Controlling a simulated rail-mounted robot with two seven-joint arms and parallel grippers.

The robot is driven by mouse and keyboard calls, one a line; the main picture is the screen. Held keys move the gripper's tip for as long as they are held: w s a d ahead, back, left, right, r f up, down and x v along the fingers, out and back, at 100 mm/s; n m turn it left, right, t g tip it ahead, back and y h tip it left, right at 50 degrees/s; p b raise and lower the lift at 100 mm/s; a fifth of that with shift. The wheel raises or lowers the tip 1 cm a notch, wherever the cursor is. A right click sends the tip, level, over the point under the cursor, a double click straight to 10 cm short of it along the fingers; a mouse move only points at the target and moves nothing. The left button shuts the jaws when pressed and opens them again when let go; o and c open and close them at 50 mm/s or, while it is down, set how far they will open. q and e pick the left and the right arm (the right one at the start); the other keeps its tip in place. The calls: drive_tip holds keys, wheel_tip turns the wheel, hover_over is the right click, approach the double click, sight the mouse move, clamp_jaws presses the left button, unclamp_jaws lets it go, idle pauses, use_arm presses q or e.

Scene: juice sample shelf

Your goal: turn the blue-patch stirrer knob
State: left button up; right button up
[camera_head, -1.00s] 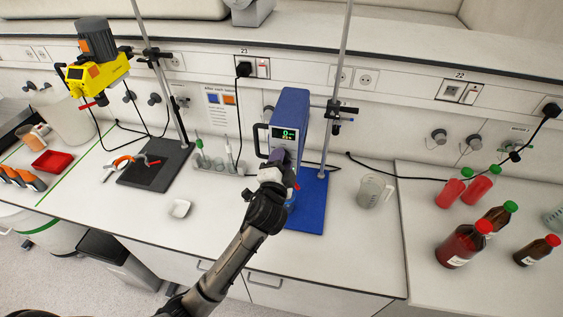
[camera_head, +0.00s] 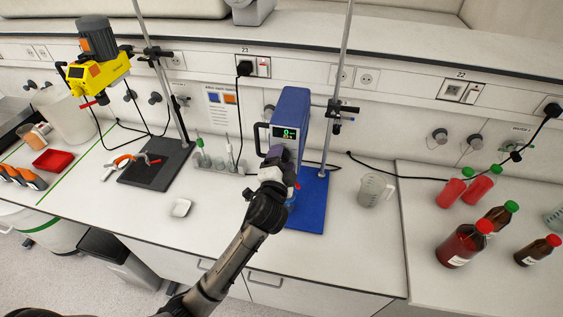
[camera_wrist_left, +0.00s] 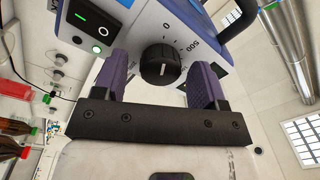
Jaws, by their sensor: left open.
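The blue stirrer (camera_head: 293,106) stands on its blue base plate (camera_head: 310,213) at the bench's middle, its small display lit with green digits reading about 0. In the left wrist view its black knob (camera_wrist_left: 158,60) has a white pointer line, with the marks 0 and 500 printed around it. My left gripper (camera_head: 279,158) is at the stirrer's front and hides the knob in the head view. In the left wrist view its purple fingers are open, one on each side of the knob, with gaps visible. My right gripper is not in view.
A yellow stirrer (camera_head: 95,73) hangs on a stand at left. A small white dish (camera_head: 181,208) and a glass beaker (camera_head: 373,190) flank the blue base plate. Red and brown bottles (camera_head: 463,245) stand at right. A wall notice (camera_head: 221,108) has blue and orange patches. The front bench is mostly clear.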

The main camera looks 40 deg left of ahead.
use_arm(q)
drive_tip(key=b+v, duration=0.2)
drive_tip(key=v, duration=1.1)
drive_tip(key=shift+s+d, duration=0.25)
drive_tip(key=shift+s, duration=0.05)
drive_tip(key=shift+f, duration=0.1)
drive_tip(key=s+d+f+n+g+h, duration=0.2)
drive_tip(key=f+n+g+h, duration=0.1)
drive_tip(key=f, duration=0.2)
drive_tip(key=s+d+f+n+g+h, duration=0.2)
drive_tip(key=f+n+g+h, duration=0.1)
drive_tip(key=f, duration=0.3)
drive_tip(key=s+d+f+m+g+h, duration=0.1)
drive_tip(key=s+f+g, duration=0.2)
drive_tip(key=s+f, duration=0.45)
drive_tip(key=s+d+f+g+h, duration=0.1)
drive_tip(key=s+f+g+h, duration=0.3)
drive_tip(key=s, duration=0.6)
wheel_tip(320, 180, up, 14)
drive_tip(key=y+p, duration=0.2)
drive_tip(key=p, duration=1.2)
drive_tip(key=shift+s+p, duration=0.25)
drive_tip(key=shift+p, duration=0.05)
